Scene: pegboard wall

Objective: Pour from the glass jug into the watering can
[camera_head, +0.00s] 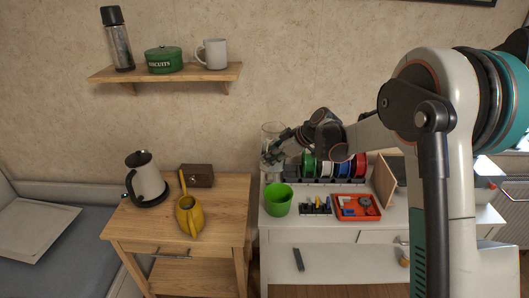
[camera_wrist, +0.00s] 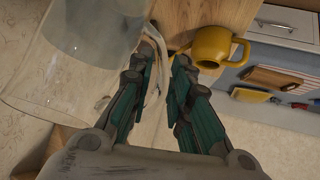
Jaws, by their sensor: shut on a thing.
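The clear glass jug (camera_head: 269,134) is off the surface in front of the wall, above the left end of the white cabinet. It looks roughly upright. My gripper (camera_head: 279,152) is at its right side. In the wrist view my gripper (camera_wrist: 158,68) is shut on the jug's handle, and the jug's clear body (camera_wrist: 75,55) fills the upper left. The yellow watering can (camera_head: 188,215) stands on the wooden table, left of and lower than the jug. A yellow vessel (camera_wrist: 210,47), apparently the can, shows beyond my fingertips.
A kettle (camera_head: 146,181) and a dark wooden box (camera_head: 197,176) stand on the wooden table (camera_head: 225,205). A green pot (camera_head: 278,200), an orange-red tray (camera_head: 345,214) and several coloured spools (camera_head: 325,165) are on the white cabinet (camera_head: 300,228). A wall shelf (camera_head: 190,74) hangs above.

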